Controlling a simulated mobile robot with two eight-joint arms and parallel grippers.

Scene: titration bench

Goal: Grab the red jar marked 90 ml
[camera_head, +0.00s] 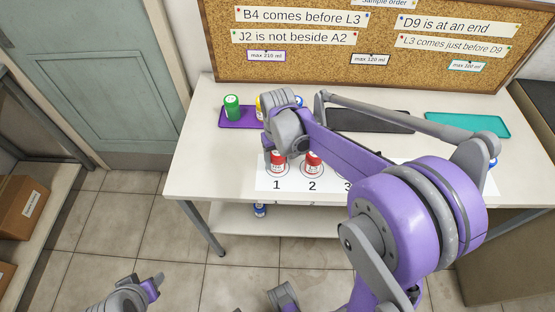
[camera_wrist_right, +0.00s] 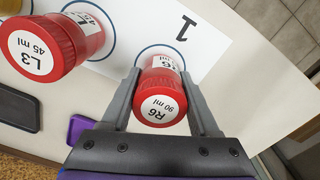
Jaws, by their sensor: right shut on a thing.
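The red jar marked R6, 90 ml (camera_wrist_right: 161,103) stands between the fingers of my right gripper (camera_wrist_right: 163,105) in the right wrist view. Both fingers are closed against its sides. In the head view this red jar (camera_head: 277,164) is at circle 1 on the white numbered sheet, partly hidden by my right gripper (camera_head: 277,151). A second red jar, marked L3, 45 ml (camera_wrist_right: 42,47), stands beside it at circle 2; it also shows in the head view (camera_head: 313,165). My left gripper (camera_head: 140,290) is low at the bottom left, away from the table; its jaw state is unclear.
A green jar (camera_head: 232,105) stands on the purple tray (camera_head: 228,124), near a partly hidden yellow jar (camera_head: 259,112). A black tray (camera_head: 370,121) and a teal tray (camera_head: 467,124) lie at the back. The corkboard (camera_head: 300,70) stands behind. My right arm hides the sheet's right part.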

